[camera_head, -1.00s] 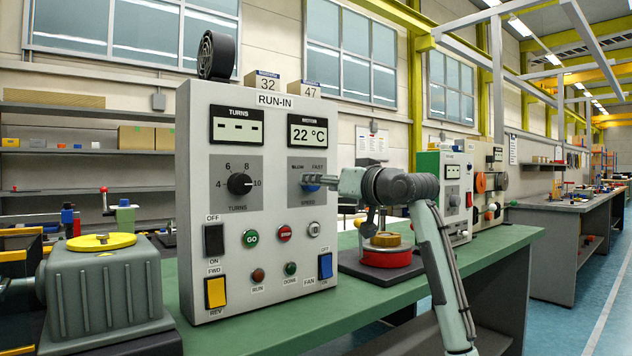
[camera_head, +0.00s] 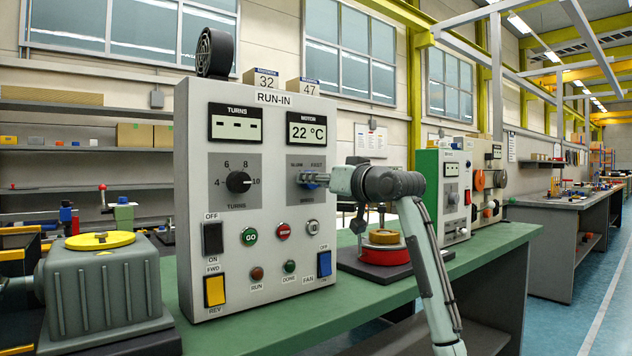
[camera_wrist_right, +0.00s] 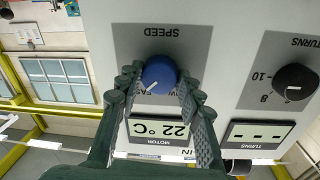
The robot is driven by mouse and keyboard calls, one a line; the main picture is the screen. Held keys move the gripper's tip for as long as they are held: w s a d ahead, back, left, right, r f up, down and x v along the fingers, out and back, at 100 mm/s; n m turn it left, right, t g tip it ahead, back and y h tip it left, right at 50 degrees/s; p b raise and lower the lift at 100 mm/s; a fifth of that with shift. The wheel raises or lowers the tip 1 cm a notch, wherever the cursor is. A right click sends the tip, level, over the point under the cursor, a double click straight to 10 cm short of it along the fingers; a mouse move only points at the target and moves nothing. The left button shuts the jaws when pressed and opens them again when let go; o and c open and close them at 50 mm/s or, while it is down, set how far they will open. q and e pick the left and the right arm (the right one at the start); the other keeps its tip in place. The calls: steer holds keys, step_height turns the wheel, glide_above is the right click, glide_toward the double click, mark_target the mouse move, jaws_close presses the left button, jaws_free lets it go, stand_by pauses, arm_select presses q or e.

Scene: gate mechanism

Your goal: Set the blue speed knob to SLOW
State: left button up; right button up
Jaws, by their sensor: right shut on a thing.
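The blue speed knob (camera_head: 309,183) is on the front of the grey RUN-IN panel, under the 22 °C display. In the head view my right gripper (camera_head: 312,180) partly hides it. In the right wrist view, which is upside down, the knob (camera_wrist_right: 159,75) sits between the two fingers of my right gripper (camera_wrist_right: 160,85), which is shut on it. The fingers partly cover the SLOW and FAST labels. My left gripper is not in view.
The black turns knob (camera_head: 239,182) is left of the speed knob. Below are a green GO button (camera_head: 249,236), a red button (camera_head: 283,231), and black, yellow and blue rocker switches. A red and brass round part (camera_head: 384,247) stands on the bench right of the panel.

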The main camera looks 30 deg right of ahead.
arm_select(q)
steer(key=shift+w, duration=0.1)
arm_select(e)
steer(key=shift+n, duration=0.4)
arm_select(q)
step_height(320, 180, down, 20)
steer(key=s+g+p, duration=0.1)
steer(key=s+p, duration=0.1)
steer(key=p, duration=0.6)
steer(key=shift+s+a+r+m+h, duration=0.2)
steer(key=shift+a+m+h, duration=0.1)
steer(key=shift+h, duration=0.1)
arm_select(e)
steer(key=shift+d+f+n+t+y, duration=0.1)
steer(key=shift+n+t+y, duration=0.15)
steer(key=shift+n, duration=4.25)
steer(key=shift+f+n+t+y, duration=0.15)
steer(key=shift+n+y, duration=0.2)
steer(key=shift+n, duration=4.15)
steer(key=shift+r, duration=0.15)
steer(key=o, duration=1.2)
steer(key=shift+c, duration=0.2)
